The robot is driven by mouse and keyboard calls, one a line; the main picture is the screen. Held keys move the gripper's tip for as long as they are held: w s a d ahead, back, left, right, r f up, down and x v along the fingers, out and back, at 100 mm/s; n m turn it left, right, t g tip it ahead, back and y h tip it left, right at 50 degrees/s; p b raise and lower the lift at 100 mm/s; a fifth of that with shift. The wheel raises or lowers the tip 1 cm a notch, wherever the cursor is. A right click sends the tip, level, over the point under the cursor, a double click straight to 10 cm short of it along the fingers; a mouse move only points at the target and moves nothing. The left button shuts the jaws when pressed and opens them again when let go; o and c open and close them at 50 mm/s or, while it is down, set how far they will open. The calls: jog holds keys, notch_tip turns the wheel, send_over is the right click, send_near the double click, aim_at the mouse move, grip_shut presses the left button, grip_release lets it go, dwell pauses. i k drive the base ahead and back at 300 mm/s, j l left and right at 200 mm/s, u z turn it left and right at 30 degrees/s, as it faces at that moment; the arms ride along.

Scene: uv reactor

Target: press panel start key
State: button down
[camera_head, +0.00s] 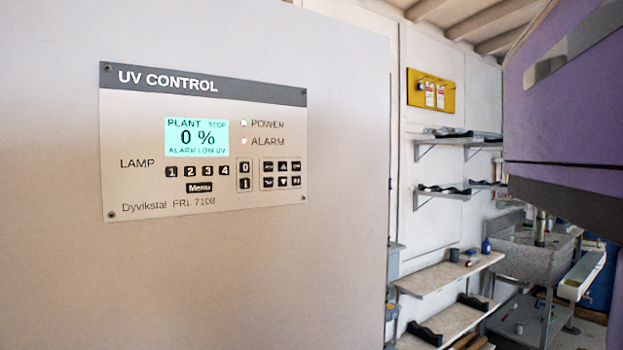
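The UV CONTROL panel (230,195) is a silver plate with a dark title strip on a pale cabinet face, left of centre. Its lit display (197,138) reads PLANT STOP, 0 % and ALARM LOW UV. A tall frame right of the lamp keys holds a key marked 0 (245,168) above a key marked I (245,184). No key reads "start" legibly. The ALARM light (244,141) glows reddish; the POWER light (244,124) looks pale. My gripper is not in view, and nothing covers the panel.
Lamp keys 1 to 4 (197,171) and a Menu key (199,187) sit left of the 0 and I keys; a small key block (281,174) sits right. The cabinet (340,250) ends right of the panel. Beyond are wall shelves (445,190), a bench (450,272) and a grey sink (530,257).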

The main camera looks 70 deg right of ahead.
aim_at(244, 183)
jog(key=z, duration=1.95)
jog(key=k+z, duration=0.25)
jog(key=k+j, duration=0.15)
jog(key=k, duration=0.25)
jog(key=k+j, duration=0.2)
jog(key=k, duration=0.2)
